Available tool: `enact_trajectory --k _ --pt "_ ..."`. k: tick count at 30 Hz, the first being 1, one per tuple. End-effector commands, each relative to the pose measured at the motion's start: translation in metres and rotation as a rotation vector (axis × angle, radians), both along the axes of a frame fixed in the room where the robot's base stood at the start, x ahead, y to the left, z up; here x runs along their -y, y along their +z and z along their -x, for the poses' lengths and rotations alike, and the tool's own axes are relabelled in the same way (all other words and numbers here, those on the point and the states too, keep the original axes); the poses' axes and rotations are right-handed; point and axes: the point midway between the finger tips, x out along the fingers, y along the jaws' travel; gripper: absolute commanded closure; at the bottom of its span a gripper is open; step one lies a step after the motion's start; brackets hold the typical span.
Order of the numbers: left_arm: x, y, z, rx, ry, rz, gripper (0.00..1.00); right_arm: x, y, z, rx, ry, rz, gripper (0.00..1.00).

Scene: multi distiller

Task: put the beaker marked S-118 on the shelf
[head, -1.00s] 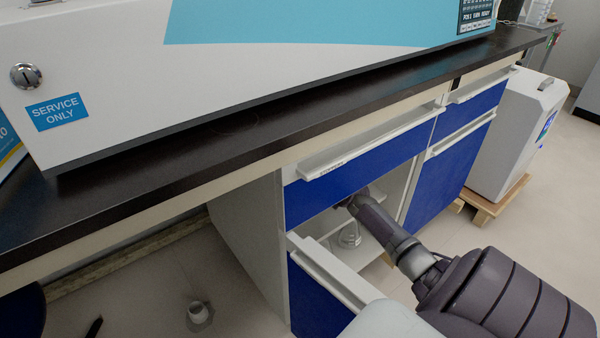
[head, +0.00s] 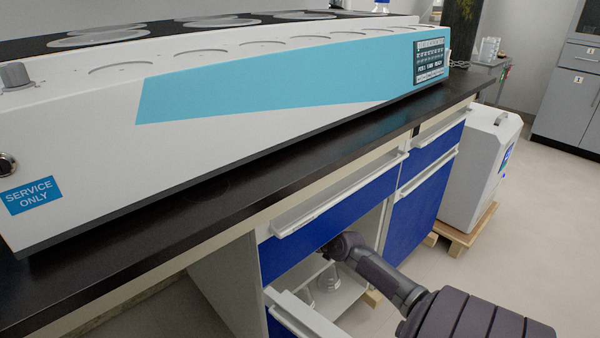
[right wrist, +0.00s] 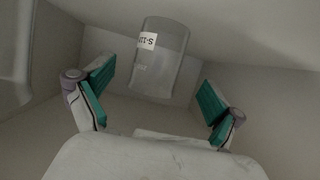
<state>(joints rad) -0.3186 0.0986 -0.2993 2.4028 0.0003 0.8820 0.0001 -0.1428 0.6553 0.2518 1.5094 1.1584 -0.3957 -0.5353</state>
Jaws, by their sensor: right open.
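A clear glass beaker (right wrist: 160,65) shows in the right wrist view, with a white label reading "S-11" and a last character I cannot read. My right gripper (right wrist: 157,98) is open, its teal-padded fingers apart on either side of the beaker's picture. I see no finger touching it. In the head view my right arm reaches into the open lower compartment (head: 345,292) of the blue cabinet, and the gripper itself is hidden there. Clear glassware (head: 328,281) stands inside that compartment; I cannot read a label on it. My left gripper is out of view. I cannot tell which surface is the shelf.
A closed blue drawer (head: 330,208) with a white handle sits just above the arm. A white-edged blue front (head: 300,318) stands below the opening. A large white and teal machine (head: 230,110) fills the black counter. A white box unit (head: 480,170) on a pallet stands right.

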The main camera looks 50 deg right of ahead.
Motion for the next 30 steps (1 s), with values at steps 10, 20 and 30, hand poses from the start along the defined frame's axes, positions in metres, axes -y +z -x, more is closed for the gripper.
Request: enact_trajectory --k 10,20,30 --pt "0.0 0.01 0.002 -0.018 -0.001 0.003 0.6 -0.002 0.02 0.049 -0.002 0.001 0.0 0.06" --pt "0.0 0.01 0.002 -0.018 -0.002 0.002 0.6 -0.002 0.021 0.052 0.001 0.001 -0.001 0.06" --pt "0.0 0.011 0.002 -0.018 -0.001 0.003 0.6 -0.002 0.021 0.052 0.001 0.001 -0.001 0.06"
